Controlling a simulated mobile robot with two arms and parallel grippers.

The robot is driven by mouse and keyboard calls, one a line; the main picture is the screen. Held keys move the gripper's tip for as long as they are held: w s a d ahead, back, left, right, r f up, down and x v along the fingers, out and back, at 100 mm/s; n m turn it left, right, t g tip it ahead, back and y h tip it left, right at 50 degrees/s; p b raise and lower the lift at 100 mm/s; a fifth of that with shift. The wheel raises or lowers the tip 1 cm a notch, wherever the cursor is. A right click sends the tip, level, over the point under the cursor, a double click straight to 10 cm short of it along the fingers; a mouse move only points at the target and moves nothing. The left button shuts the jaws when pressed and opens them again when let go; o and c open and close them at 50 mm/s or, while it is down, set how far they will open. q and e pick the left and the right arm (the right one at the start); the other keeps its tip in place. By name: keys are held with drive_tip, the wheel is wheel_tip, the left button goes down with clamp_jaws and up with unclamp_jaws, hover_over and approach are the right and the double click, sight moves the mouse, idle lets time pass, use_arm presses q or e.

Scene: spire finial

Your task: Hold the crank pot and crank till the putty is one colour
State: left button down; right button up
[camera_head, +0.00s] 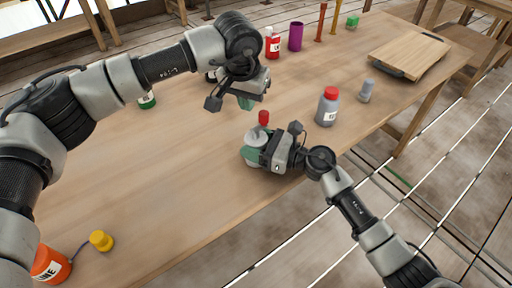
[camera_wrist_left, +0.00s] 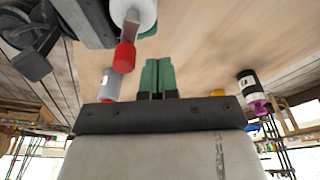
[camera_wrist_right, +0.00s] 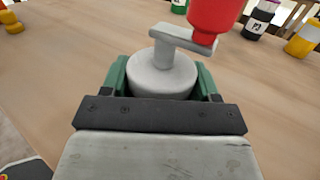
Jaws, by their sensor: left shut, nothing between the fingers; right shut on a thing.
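The crank pot (camera_head: 253,138) is a pale grey pot standing on the wooden table, with a crank arm on top ending in a red knob (camera_head: 264,117). My right gripper (camera_head: 256,150) is shut on the pot; in the right wrist view its green fingers lie on both sides of the pot (camera_wrist_right: 163,82), below the crank and knob (camera_wrist_right: 213,14). My left gripper (camera_head: 246,103) is shut and empty, above the table beyond the knob. In the left wrist view its green fingertips (camera_wrist_left: 157,76) are together, apart from the red knob (camera_wrist_left: 124,57). The putty is not visible.
A grey red-capped bottle (camera_head: 327,107) and a smaller grey bottle (camera_head: 366,91) stand right of the pot. A red bottle (camera_head: 272,43), purple cup (camera_head: 296,37) and wooden board (camera_head: 410,54) are farther back. An orange container (camera_head: 50,265) lies front left.

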use_arm(q)
drive_tip(key=shift+f, duration=1.35)
drive_tip(key=shift+d, duration=0.2)
drive_tip(key=shift+s+d, duration=0.15)
drive_tip(key=shift+d, duration=0.3)
drive_tip(key=shift+d, duration=0.7)
drive_tip(key=shift+w+a, duration=0.2)
